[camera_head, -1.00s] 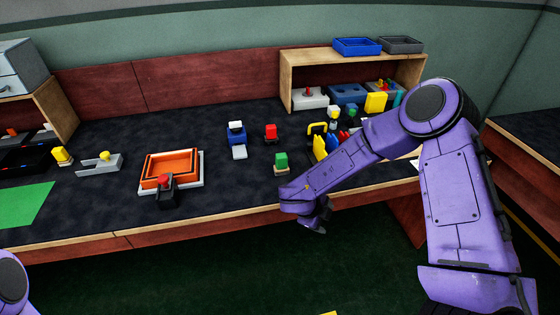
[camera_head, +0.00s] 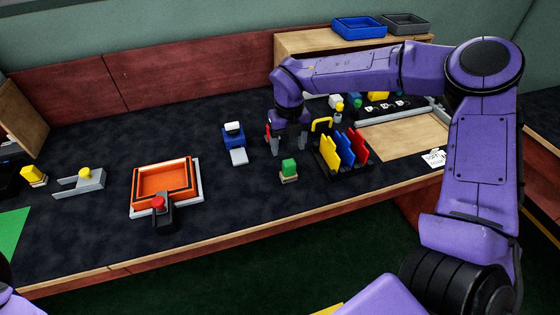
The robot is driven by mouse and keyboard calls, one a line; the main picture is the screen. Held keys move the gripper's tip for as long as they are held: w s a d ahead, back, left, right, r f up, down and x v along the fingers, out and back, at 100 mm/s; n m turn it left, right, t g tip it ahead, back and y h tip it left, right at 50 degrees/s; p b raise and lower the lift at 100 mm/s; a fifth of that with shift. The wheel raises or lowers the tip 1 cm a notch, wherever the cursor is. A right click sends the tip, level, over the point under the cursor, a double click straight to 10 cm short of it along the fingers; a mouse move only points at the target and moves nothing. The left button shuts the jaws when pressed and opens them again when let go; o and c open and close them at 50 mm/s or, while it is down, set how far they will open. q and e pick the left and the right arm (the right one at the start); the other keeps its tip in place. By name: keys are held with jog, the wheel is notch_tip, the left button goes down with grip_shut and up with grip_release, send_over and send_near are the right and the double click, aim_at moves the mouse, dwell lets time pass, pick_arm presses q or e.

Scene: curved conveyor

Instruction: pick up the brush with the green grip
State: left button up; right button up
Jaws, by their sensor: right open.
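The brush with the green grip (camera_head: 289,167) stands on the dark worktop left of the rack with coloured pieces, its green block on a pale base. My right gripper (camera_head: 288,145) points down just behind and above the brush in the picture, fingers apart with nothing visible between them. The brush is in full view and does not appear to be touched. My left gripper is out of view; only a bit of purple arm shows at the bottom left corner.
A rack with yellow, blue and red pieces (camera_head: 344,147) stands close right of the brush. A red item (camera_head: 267,131) is partly hidden behind my right gripper. A blue device (camera_head: 234,137) and an orange tray (camera_head: 165,181) stand to the left. Worktop between tray and brush is clear.

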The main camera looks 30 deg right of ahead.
aim_at(289, 162)
jog(key=f, duration=0.3)
jog(key=f+p, duration=0.1)
jog(key=f, duration=0.6)
jog(key=shift+s+d+p, duration=0.1)
jog(key=shift+d+p, duration=0.2)
jog(key=c, duration=0.9)
